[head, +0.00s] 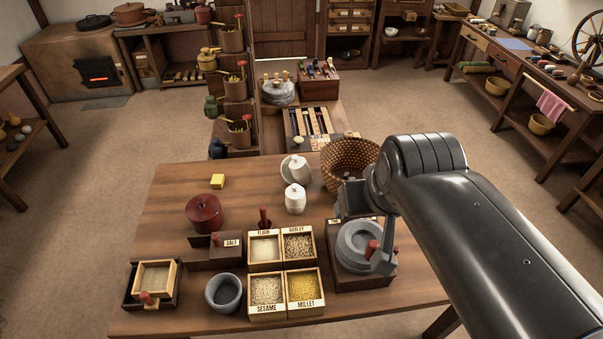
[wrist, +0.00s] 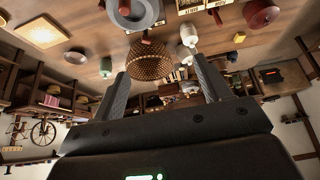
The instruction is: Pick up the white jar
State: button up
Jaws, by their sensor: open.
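A small white jar (head: 295,200) with a lid stands upright near the middle of the wooden table. A rounder white vessel (head: 295,168) sits just behind it. In the wrist view, which is upside down, a white jar (wrist: 189,36) and another white vessel (wrist: 183,56) show beyond the right finger. My gripper (wrist: 161,72) is open and empty, with the woven basket (wrist: 150,62) in view between its fingers. The gripper is apart from the jar.
The woven basket (head: 340,152) stands right of the white vessels. A grey stone quern (head: 357,240) is at the front right, grain boxes (head: 267,307) in front. A dark red pot (head: 205,212) and yellow block (head: 217,181) are left.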

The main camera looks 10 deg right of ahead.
jog(key=w+h, duration=0.1)
jog(key=w, duration=1)
jog(key=n+h, duration=0.1)
jog(key=n, duration=0.2)
send_over(298, 164)
jog(key=s+a, duration=0.2)
jog(key=s, duration=0.1)
notch_tip(298, 164, down, 22)
jog(key=shift+g, duration=0.3)
jog(key=x, duration=0.4)
jog(key=shift+f, duration=0.25)
jog(key=shift+d+x, duration=0.2)
jog(key=shift+x, duration=1.3)
jog(key=shift+d+x, duration=0.15)
jog(key=shift+x, duration=1.4)
jog(key=shift+r, duration=0.1)
jog(key=shift+c, duration=0.2)
